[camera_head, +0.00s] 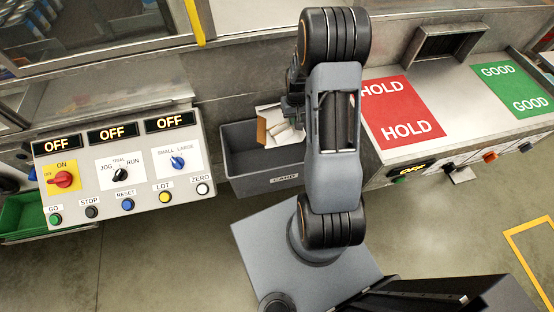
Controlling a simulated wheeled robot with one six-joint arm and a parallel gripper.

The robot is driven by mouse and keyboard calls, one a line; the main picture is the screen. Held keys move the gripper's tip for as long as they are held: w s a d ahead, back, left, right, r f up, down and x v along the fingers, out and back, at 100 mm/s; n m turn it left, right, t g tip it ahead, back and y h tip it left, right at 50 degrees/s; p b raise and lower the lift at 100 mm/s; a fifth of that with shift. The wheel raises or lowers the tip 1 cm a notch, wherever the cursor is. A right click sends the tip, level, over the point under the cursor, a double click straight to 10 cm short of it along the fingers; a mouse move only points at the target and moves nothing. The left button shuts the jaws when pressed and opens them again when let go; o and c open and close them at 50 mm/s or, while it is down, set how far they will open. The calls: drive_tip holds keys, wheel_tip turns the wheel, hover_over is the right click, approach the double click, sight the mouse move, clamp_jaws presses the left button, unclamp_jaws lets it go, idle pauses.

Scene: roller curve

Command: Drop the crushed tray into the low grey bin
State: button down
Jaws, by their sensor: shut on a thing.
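The crushed tray (262,131) shows brown card with whitish, crumpled-looking contents. It is at the upper part of the low grey bin (265,183), over its opening. My gripper (291,113) is dark, partly hidden behind my arm, and shut on the tray at its right side. I cannot tell how far the tray is above the bin floor. The bin stands on the floor between the control panel and the red and green table. Its right end is hidden by my arm.
The control panel (125,168) with knobs and buttons stands left of the bin. The table with a red HOLD sheet (402,108) and a green GOOD sheet (514,90) is at the right. A green crate (22,216) sits far left. Floor in front is clear.

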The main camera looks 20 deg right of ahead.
drive_tip(key=shift+f+b, duration=0.95)
drive_tip(key=shift+f, duration=0.9)
drive_tip(key=c, duration=1.1)
unclamp_jaws()
wheel_tip(320, 180, up, 14)
drive_tip(key=shift+f+b, duration=0.1)
drive_tip(key=shift+b, duration=0.75)
